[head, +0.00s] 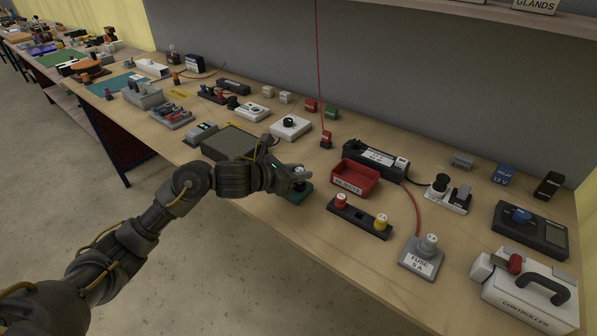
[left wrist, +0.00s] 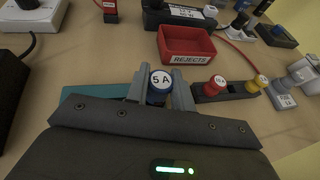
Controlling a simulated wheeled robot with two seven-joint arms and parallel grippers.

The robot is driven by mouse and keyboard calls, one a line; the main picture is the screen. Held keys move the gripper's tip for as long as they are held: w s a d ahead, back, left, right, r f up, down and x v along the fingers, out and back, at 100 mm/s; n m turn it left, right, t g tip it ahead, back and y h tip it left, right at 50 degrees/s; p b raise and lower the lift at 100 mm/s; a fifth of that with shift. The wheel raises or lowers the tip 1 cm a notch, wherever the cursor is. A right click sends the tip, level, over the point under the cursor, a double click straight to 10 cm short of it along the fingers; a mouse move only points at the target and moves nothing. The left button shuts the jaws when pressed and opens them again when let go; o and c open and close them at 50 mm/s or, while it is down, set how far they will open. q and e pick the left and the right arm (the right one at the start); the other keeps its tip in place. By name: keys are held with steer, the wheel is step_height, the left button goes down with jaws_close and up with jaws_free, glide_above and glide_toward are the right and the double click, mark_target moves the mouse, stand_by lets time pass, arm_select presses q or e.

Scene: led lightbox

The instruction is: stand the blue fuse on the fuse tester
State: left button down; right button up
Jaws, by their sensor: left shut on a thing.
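The blue fuse (left wrist: 159,94), with a white cap marked 5 A, stands between the fingers of my left gripper (left wrist: 160,88), which is shut on it. In the head view my left gripper (head: 296,174) is low over a small teal base (head: 299,193), which also shows in the left wrist view (left wrist: 75,98). I cannot tell whether the fuse touches that base. A grey block (head: 418,262) labelled FUSE 5 A, with a grey fuse-like piece on it, stands to the right. No label reading fuse tester is legible. My right gripper is out of view.
A red REJECTS bin (head: 374,188) stands just beyond and right of my left gripper. A black strip (head: 360,219) holds a red and a yellow fuse. A white controller box (head: 525,296) is at the far right. Bare bench lies in front of the strip.

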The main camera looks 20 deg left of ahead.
arm_select(q)
steer(key=shift+f+b, duration=0.4)
steer(key=shift+f, duration=0.1)
steer(key=c, duration=1.1)
jaws_free()
steer(key=shift+r, duration=0.1)
steer(key=shift+p+v, duration=0.55)
steer(key=shift+v, duration=0.8)
steer(key=p+v, duration=0.1)
steer(key=v, duration=0.4)
steer(key=shift+s+a, duration=0.1)
